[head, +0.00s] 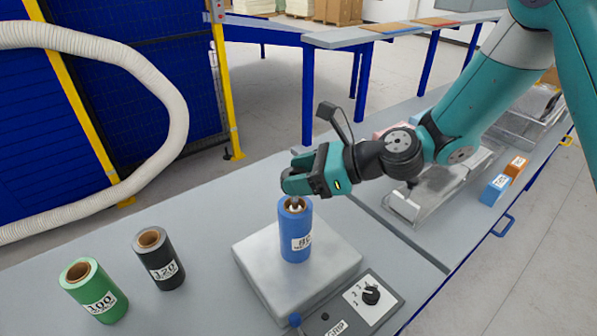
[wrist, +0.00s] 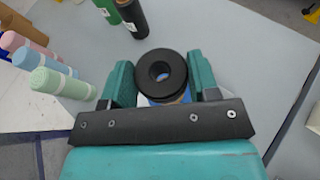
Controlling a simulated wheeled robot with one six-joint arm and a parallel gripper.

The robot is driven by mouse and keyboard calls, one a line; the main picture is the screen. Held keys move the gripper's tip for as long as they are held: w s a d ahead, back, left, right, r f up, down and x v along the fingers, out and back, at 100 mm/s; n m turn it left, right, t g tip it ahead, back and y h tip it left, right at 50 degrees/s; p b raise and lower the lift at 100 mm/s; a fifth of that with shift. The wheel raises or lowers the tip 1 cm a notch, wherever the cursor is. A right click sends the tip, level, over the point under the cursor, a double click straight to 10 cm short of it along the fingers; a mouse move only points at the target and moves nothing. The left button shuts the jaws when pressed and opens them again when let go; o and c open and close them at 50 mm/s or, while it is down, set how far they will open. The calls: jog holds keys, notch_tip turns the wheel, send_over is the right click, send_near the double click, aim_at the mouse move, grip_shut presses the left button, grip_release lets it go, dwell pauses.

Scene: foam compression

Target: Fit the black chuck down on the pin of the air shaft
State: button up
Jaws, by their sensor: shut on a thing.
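The black chuck (wrist: 150,62) is a thick ring with a round centre hole. My gripper (wrist: 160,80) is shut on it, with one teal finger on each side. In the head view my gripper (head: 302,184) is just above the blue roll (head: 295,240), and its fingers mostly hide the chuck. The blue roll stands upright on a grey square platform (head: 254,262). A pale metal pin end (head: 295,208) shows at the top of its core. In the wrist view the chuck covers most of the roll. I cannot tell whether hole and pin line up.
A green roll (head: 94,292) and a black roll (head: 158,260) stand upright on the table at left. A control box with a black knob (head: 371,294) sits at the platform's front. A clear tray (head: 408,210) lies to the right.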

aim_at(300, 208)
jog(key=shift+f+b, duration=0.7)
jog(key=shift+f, duration=0.75)
jog(key=shift+f, duration=0.3)
jog(key=shift+f+b, duration=0.4)
jog(key=shift+f, duration=0.2)
jog(key=o, duration=1)
jog(key=shift+o, duration=0.2)
jog(key=shift+d+r+p, duration=0.25)
jog(key=shift+r+p, duration=0.1)
jog(key=s+d+r+p, duration=0.1)
jog(key=d+r+p, duration=0.3)
jog(key=d+r, duration=0.1)
jog(key=shift+s+d+p, duration=0.25)
jog(key=shift+d+p, duration=0.05)
jog(key=shift+d, duration=0.1)
